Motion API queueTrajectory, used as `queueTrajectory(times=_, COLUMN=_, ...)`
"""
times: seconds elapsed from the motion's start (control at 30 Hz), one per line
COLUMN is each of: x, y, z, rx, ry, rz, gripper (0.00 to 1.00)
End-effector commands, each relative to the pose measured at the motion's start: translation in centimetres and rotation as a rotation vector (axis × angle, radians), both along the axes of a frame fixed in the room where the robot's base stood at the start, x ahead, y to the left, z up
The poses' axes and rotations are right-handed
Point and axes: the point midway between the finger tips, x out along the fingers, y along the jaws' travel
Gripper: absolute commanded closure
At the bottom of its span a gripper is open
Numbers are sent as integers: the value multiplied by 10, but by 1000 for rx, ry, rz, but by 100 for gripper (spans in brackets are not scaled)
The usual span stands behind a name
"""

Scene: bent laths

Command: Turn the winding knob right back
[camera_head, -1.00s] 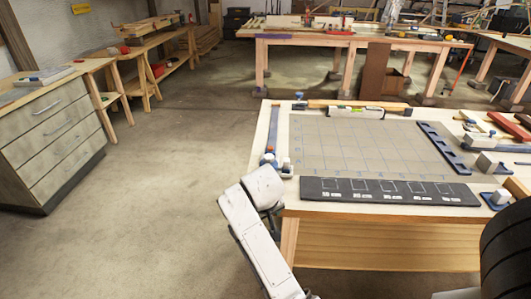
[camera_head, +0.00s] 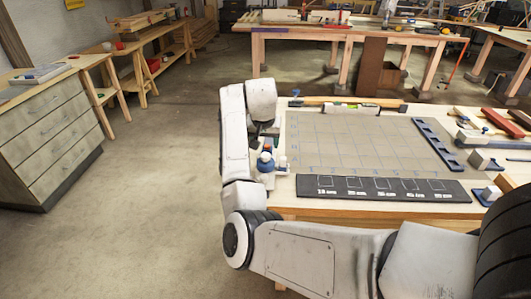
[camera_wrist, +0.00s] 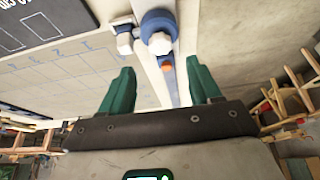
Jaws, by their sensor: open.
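A round blue fitting with a pale knob (camera_wrist: 159,41) on it, which looks like the winding knob, sits at the end of a blue strip in the wrist view. In the head view the same blue and white fitting (camera_head: 265,163) is at the table's left edge, partly crowded by my arm. A small orange piece (camera_wrist: 166,66) lies beside it. My gripper (camera_wrist: 160,72) is open, with its green fingers spread. The knob shows beyond the fingertips, not clearly between them. In the head view my gripper is mostly hidden behind my arm.
The gridded board (camera_head: 350,140) fills the table top, with a dark labelled strip (camera_head: 380,189) in front and a blue notched rail (camera_head: 436,143) at right. Wooden blocks and tools lie further right. Open floor (camera_head: 150,190) is left of the table.

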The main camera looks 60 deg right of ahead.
Motion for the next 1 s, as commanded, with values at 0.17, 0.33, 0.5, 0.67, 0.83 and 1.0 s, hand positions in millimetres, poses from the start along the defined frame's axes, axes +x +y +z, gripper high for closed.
queueTrajectory(times=0.17, x=5, y=-12, z=-31, rx=2, ry=2, rz=1, gripper=37)
queueTrajectory(times=0.33, x=8, y=-21, z=-56, rx=3, ry=1, rz=1, gripper=37)
queueTrajectory(times=0.5, x=11, y=-27, z=-70, rx=0, ry=-1, rz=0, gripper=37)
queueTrajectory(times=0.67, x=11, y=-28, z=-74, rx=0, ry=-1, rz=-1, gripper=37)
queueTrajectory(times=0.83, x=11, y=-28, z=-74, rx=-1, ry=-1, rz=0, gripper=37)
queueTrajectory(times=1.0, x=11, y=-28, z=-73, rx=-1, ry=-1, rz=0, gripper=51)
